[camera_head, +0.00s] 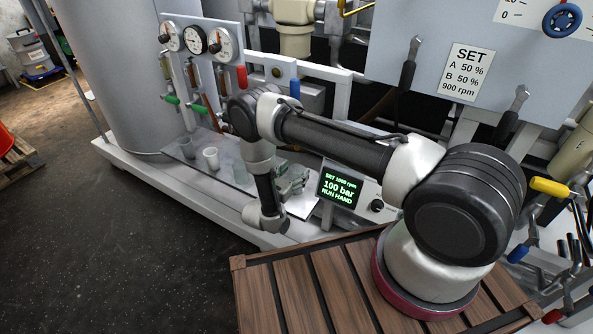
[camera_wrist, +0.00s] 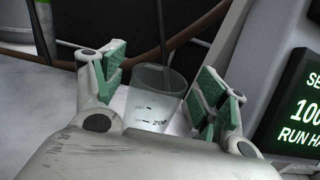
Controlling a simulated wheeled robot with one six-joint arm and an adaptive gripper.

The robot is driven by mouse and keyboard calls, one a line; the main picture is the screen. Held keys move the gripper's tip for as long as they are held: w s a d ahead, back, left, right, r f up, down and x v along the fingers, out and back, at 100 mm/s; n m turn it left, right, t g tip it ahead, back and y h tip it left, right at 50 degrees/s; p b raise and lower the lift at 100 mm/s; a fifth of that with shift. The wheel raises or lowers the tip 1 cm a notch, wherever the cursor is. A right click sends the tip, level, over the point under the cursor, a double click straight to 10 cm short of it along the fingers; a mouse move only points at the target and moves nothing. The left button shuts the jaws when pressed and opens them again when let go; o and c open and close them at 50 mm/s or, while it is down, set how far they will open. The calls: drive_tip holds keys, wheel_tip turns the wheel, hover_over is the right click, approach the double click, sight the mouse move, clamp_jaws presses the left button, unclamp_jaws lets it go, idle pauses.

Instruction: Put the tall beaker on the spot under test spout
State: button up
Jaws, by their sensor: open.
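A clear beaker (camera_wrist: 153,98) with a 200 mark stands upright between the fingers of my gripper (camera_wrist: 161,72) in the wrist view. The fingers are open, with their green pads on either side of it and a visible gap at the right. A thin dark tube (camera_wrist: 161,35), perhaps the test spout, comes down to the beaker's rim; I cannot tell whether its end is inside or behind. In the head view my gripper (camera_head: 291,182) is low, beside a pale square plate (camera_head: 303,205). My arm hides most of the beaker there. The spot under the beaker is hidden.
A lit display box (camera_head: 341,186) stands close to the right of my gripper. Valves with coloured handles (camera_head: 171,100) hang above that ledge.

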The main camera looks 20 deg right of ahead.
drive_tip(key=v, duration=1)
drive_tip(key=shift+s+a, duration=0.15)
drive_tip(key=shift+s, duration=0.05)
